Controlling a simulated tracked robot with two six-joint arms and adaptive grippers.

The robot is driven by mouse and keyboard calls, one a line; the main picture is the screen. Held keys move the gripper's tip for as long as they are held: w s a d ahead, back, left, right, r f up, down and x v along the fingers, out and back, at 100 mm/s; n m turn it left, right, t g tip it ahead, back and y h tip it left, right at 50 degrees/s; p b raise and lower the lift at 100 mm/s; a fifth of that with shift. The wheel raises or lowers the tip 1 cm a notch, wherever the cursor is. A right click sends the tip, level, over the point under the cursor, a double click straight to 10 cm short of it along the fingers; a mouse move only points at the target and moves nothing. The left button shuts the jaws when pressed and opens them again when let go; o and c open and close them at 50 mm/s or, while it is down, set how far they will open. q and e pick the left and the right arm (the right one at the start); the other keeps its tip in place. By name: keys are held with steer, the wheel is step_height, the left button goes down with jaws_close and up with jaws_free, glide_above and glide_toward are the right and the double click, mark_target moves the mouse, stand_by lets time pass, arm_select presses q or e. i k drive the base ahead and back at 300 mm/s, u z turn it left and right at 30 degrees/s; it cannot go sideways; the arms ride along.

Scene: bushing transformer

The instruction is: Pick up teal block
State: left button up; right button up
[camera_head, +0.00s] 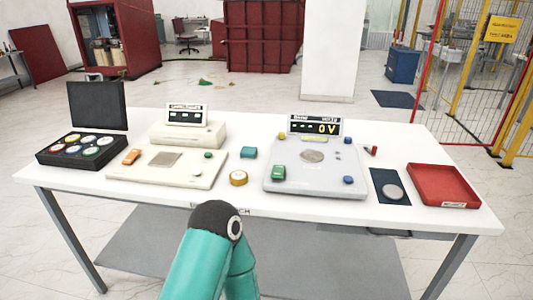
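The teal block (249,152) lies on the white table (240,190), between the beige instrument on the left and the grey instrument on the right. It is small and box-shaped, and nothing touches it that I can see. A yellow-brown tape-like roll (238,178) lies just in front of it. One of my teal arm links with a dark joint shows at the bottom centre, in front of the table edge. Neither of my grippers is in view.
The beige instrument (140,172) and grey instrument (345,178) flank the block. An open black case (84,163) with coloured discs stands at the left. A red tray (464,178) and a dark blue mat (379,177) lie at the right. A narrow strip of bare table surrounds the block.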

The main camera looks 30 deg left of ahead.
mark_target(248, 152)
steer(key=u, duration=0.1)
steer(key=k, duration=1.25)
steer(key=u, duration=0.4)
steer(key=i, duration=1)
steer(key=z, duration=0.1)
